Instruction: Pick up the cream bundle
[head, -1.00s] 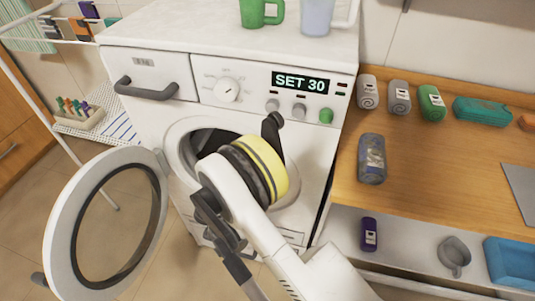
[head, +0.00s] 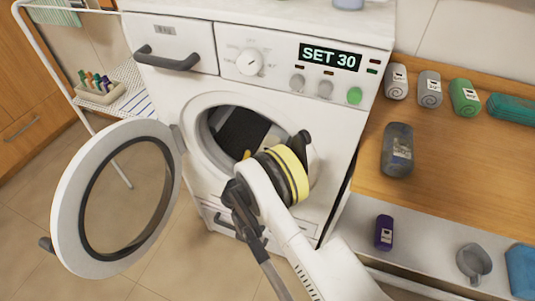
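The washing machine (head: 345,115) has its round door (head: 75,205) swung open to the left. Inside the dark drum opening (head: 222,122) I see a dark ribbed surface, a small yellow patch and a pale cream patch (head: 271,137). The cream patch may be the cream bundle, but it is partly hidden and its shape is unclear. My arm's yellow-banded joint covers the lower right of the opening. Dark parts of my gripper (head: 302,143) show at the arm's end, just in front of the rim. Its fingertips cannot be made out, nor whether it holds anything.
A wooden counter (head: 450,160) on the right bears rolled grey and green towels and a dark grey roll (head: 397,150). Below it are a purple bottle (head: 384,232), a grey cup (head: 473,262) and a blue tray (head: 521,270). A white rack stands at left.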

